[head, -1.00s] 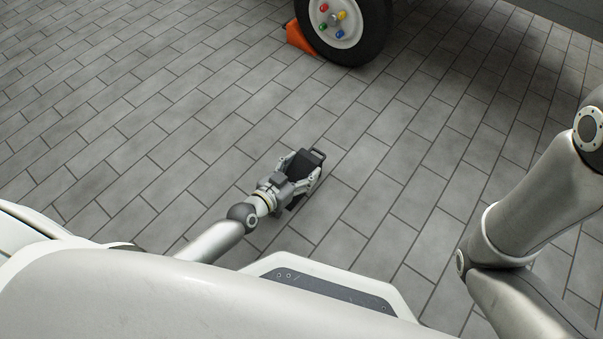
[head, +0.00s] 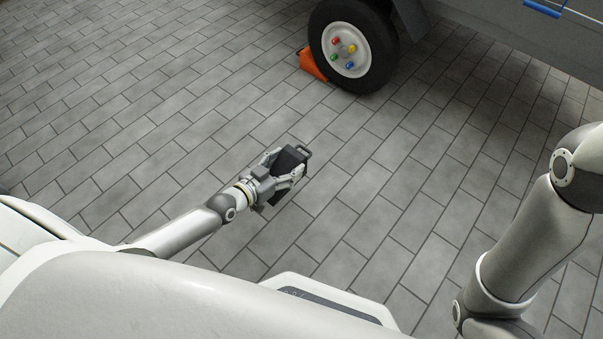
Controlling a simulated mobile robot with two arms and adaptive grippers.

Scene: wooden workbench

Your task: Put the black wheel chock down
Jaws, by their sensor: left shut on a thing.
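The black wheel chock (head: 290,158) is a dark wedge with a loop handle at its far end. My left gripper (head: 286,169) is shut on it, with a finger on either side. The gripper hides part of the chock. The chock is over the grey paved floor, and I cannot tell whether it touches it. Of my right arm only links show at the right edge; its gripper is out of view.
A vehicle wheel (head: 353,46) with colored lug nuts stands at the top, under a grey body (head: 500,30). An orange chock (head: 313,65) sits against the wheel's left side. The paved floor (head: 150,130) is clear around my left gripper.

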